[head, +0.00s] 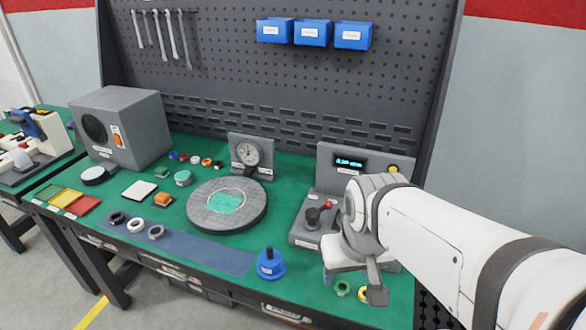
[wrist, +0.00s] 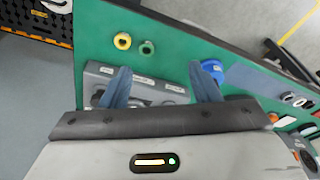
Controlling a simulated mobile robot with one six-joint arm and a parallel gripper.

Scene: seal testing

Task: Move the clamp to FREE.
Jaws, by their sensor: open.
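The grey tester (head: 336,182) with a lit display stands at the right of the bench. On its base is a black knob (head: 313,216) with a red part beside it, likely the clamp; its setting is too small to read. My gripper (head: 354,280) hangs over the right front of the tester and hides part of its base. In the wrist view my gripper (wrist: 162,84) is open, its two fingers apart and nothing held between them. The tester's grey base (wrist: 135,82) with white labels lies beyond the fingers. The clamp cannot be made out there.
A green ring (head: 342,288), a yellow ring (head: 363,293) and a blue knobbed piece (head: 270,266) lie near the front edge. A round grey plate (head: 205,218) and a dial gauge (head: 249,154) stand left of the tester. A pegboard (head: 240,75) rises behind.

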